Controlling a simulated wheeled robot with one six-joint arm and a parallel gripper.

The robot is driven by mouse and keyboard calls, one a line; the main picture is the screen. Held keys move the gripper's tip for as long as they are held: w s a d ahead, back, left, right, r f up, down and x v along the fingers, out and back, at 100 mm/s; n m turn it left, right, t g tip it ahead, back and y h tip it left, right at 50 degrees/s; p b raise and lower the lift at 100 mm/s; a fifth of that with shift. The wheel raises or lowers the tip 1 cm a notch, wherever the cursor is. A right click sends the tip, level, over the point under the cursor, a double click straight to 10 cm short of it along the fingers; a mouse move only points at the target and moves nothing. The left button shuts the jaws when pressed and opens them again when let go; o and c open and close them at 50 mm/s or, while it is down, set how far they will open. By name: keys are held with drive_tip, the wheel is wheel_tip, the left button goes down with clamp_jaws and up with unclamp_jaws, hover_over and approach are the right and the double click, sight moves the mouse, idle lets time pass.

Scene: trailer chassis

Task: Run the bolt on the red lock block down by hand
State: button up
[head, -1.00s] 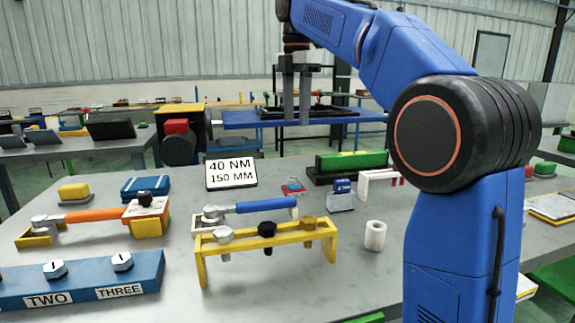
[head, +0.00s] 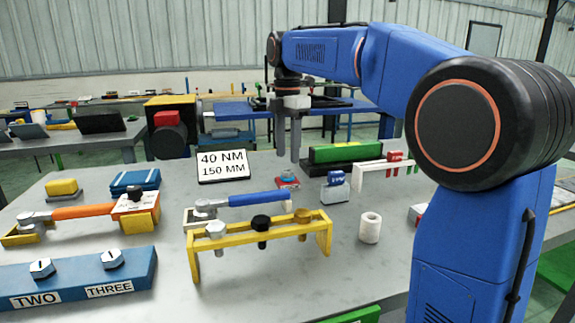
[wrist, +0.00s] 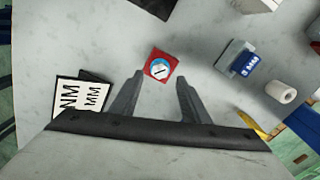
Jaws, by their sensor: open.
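The small red lock block (head: 288,183) stands on the grey bench, behind the blue-handled wrench. In the wrist view the red block (wrist: 151,74) shows from above, with a round blue-and-silver bolt head (wrist: 160,68) marked by a dark line on top. My gripper (head: 287,152) is open, pointing down just above the block in the head view. In the wrist view the fingers of my gripper (wrist: 160,85) are spread and empty, with the block between and slightly beyond the tips. No contact with the bolt shows.
A "40 NM 150 MM" sign (head: 223,167) stands left of the block. A blue-labelled grey block (head: 335,188) and a white roll (head: 370,227) are to the right. A yellow rack with bolts (head: 258,239) and a blue-handled wrench (head: 260,199) lie in front.

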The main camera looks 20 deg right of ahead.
sight(287, 171)
drive_tip(key=shift+f, duration=2.35)
drive_tip(key=c, duration=1.1)
